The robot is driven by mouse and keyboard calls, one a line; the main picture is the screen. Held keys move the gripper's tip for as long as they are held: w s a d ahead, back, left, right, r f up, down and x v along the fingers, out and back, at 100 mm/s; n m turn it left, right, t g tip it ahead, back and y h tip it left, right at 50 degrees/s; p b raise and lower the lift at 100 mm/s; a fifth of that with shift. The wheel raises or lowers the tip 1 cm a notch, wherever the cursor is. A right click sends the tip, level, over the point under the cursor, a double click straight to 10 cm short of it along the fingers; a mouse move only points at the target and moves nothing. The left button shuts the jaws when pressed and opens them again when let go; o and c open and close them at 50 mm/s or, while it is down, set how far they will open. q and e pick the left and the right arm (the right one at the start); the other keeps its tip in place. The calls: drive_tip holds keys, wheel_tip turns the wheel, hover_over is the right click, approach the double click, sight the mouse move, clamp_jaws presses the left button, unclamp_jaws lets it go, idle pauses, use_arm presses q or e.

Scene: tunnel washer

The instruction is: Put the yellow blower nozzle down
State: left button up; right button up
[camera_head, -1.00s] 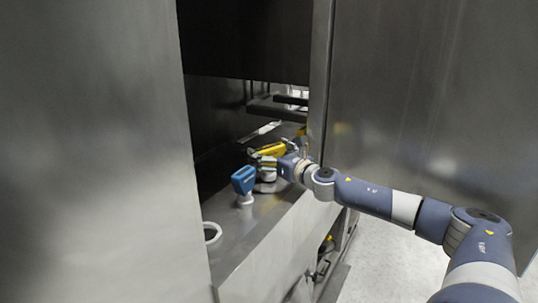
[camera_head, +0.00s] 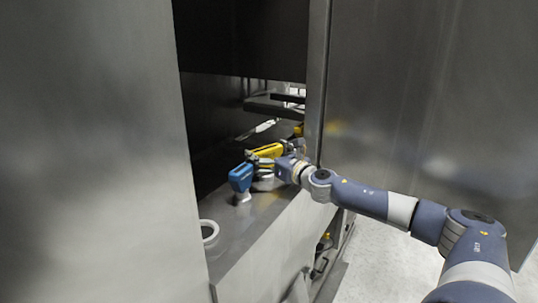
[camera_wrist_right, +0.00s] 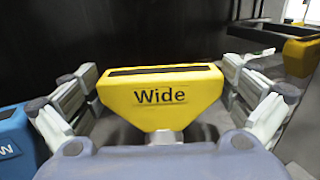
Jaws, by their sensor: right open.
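The yellow blower nozzle (camera_wrist_right: 160,92), marked "Wide", stands upright in the right wrist view. It has a broad flat top with a dark slot and a narrow pale neck below. My right gripper (camera_wrist_right: 158,76) is open, with one finger on each side of the nozzle and visible gaps between. In the head view the nozzle (camera_head: 268,151) is on the metal ledge, partly hidden by my right gripper (camera_head: 265,164). The nozzle's base is hidden by my gripper in the wrist view. My left gripper is not in view.
A blue nozzle (camera_head: 240,178) stands on the ledge, left of the yellow one. An empty pale ring (camera_head: 209,232) is nearer the front. Another yellow and dark thing (camera_wrist_right: 301,54) is to the right. Metal panels (camera_head: 420,110) flank the opening.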

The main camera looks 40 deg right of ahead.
drive_tip(key=shift+r, duration=0.3)
drive_tip(key=shift+s+d+f, duration=0.1)
drive_tip(key=shift+s+f, duration=0.05)
drive_tip(key=shift+f, duration=0.1)
drive_tip(key=shift+s+d+f+b, duration=0.15)
drive_tip(key=shift+s+d+b, duration=0.15)
drive_tip(key=shift+s+b, duration=0.15)
drive_tip(key=shift+s+d, duration=0.1)
drive_tip(key=shift+s, duration=0.35)
drive_tip(key=shift+s+b, duration=0.3)
drive_tip(key=shift+b, duration=0.25)
drive_tip(key=shift+s+a+b, duration=0.15)
drive_tip(key=shift+a+b, duration=0.15)
drive_tip(key=shift+a, duration=0.2)
drive_tip(key=shift+a+r, duration=0.25)
drive_tip(key=shift+s+a+r+p, duration=0.1)
drive_tip(key=shift+s+p, duration=0.1)
drive_tip(key=shift+p, duration=0.6)
drive_tip(key=shift+s+a+p, duration=0.1)
drive_tip(key=shift+s+p, duration=0.3)
drive_tip(key=shift+p, duration=0.3)
drive_tip(key=shift+s+p, duration=0.85)
drive_tip(key=shift+p, duration=0.3)
drive_tip(key=s+p, duration=0.2)
drive_tip(key=s, duration=0.3)
drive_tip(key=shift+a, duration=0.15)
drive_tip(key=shift+s, duration=0.55)
